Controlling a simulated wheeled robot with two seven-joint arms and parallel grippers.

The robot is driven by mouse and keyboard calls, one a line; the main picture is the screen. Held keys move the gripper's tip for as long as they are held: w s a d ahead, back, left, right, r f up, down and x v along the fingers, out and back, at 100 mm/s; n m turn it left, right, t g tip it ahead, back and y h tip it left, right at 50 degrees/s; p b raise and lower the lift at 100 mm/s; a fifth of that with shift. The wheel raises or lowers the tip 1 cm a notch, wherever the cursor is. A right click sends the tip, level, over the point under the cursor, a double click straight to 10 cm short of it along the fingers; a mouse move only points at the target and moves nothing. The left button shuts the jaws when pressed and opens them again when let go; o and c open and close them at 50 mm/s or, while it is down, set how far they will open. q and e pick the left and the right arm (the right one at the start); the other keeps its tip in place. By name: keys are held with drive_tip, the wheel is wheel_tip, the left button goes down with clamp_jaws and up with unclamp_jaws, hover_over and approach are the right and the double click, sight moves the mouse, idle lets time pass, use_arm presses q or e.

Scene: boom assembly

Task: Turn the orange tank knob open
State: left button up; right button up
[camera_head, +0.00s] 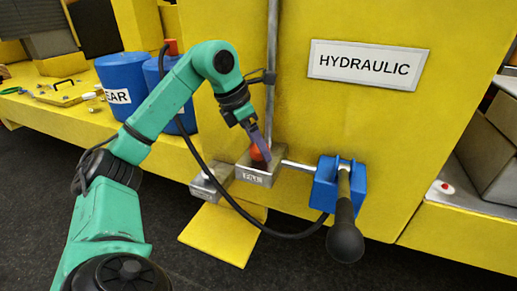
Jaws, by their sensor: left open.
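The orange knob (258,153) sits on top of a small grey metal box (257,177) low on the yellow panel. Lettering on the box front is too small to read surely. My left gripper (263,153) points down at the knob, its fingers open and over or beside it. The fingers hide part of the knob, and I cannot tell whether they touch it. My right gripper is not in view.
A blue block (328,186) with a black-handled lever (345,235) juts out at the right, joined to the box by a rod. Blue drums (122,75) stand on the yellow ledge at left. A HYDRAULIC sign (367,65) is above. A yellow step (222,236) lies below.

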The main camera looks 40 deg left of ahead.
use_arm(q)
drive_tip(key=shift+f, duration=0.15)
drive_tip(key=shift+s+d, duration=0.1)
drive_tip(key=shift+s, duration=0.15)
drive_tip(key=shift+c, duration=1.2)
drive_tip(key=shift+w, duration=0.15)
drive_tip(key=c, duration=1.1)
drive_tip(key=shift+c, duration=0.2)
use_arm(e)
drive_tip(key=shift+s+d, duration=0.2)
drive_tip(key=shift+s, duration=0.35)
